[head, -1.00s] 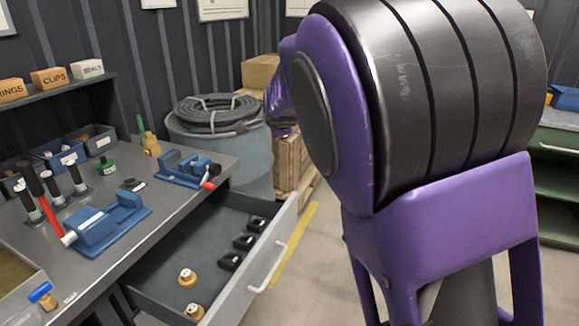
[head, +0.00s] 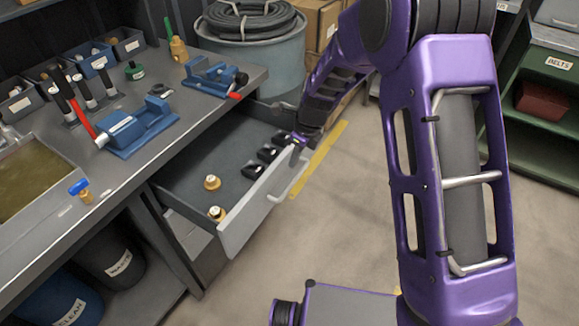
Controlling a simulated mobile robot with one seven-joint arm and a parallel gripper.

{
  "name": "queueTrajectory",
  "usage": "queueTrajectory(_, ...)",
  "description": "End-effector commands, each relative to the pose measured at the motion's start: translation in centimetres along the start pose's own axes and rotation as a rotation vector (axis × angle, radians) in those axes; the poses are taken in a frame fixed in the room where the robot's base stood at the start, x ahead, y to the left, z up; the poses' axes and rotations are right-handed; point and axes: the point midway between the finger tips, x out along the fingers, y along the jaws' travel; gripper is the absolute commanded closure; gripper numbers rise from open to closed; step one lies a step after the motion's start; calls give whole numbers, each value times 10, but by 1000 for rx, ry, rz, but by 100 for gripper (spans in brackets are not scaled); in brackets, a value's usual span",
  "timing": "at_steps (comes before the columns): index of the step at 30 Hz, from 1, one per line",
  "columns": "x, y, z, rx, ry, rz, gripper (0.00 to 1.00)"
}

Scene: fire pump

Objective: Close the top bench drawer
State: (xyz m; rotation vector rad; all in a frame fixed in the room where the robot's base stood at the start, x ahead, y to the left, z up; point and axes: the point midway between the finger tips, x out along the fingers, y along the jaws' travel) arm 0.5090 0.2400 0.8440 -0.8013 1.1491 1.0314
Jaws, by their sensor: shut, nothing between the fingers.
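The top bench drawer (head: 243,226) is pulled well out from under the grey bench (head: 150,174). Its light grey front has a pale bar handle (head: 292,180). Inside it lie two brass fittings (head: 212,183) and several small black parts (head: 267,154). My gripper (head: 299,140) is at the far end of the drawer front, by its top edge and close to the handle. It is small and dark in the view and looks shut and empty. I cannot tell whether it touches the drawer front.
Two blue vises (head: 140,128) and several bins (head: 94,56) stand on the bench. A drum with a coiled hose (head: 250,40) stands behind the drawer. Green shelving (head: 545,110) is at the right. The floor in front of the drawer is clear.

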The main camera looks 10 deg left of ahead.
Motion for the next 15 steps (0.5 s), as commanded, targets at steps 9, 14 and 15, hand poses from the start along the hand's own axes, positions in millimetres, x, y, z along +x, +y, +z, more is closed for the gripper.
queueTrajectory(9, 56, 0, -1, 0, 1, 1, 100)
queueTrajectory(14, 80, -1, -1, 0, 2, -1, 100)
queueTrajectory(15, 84, -1, -1, 0, 1, -2, 100)
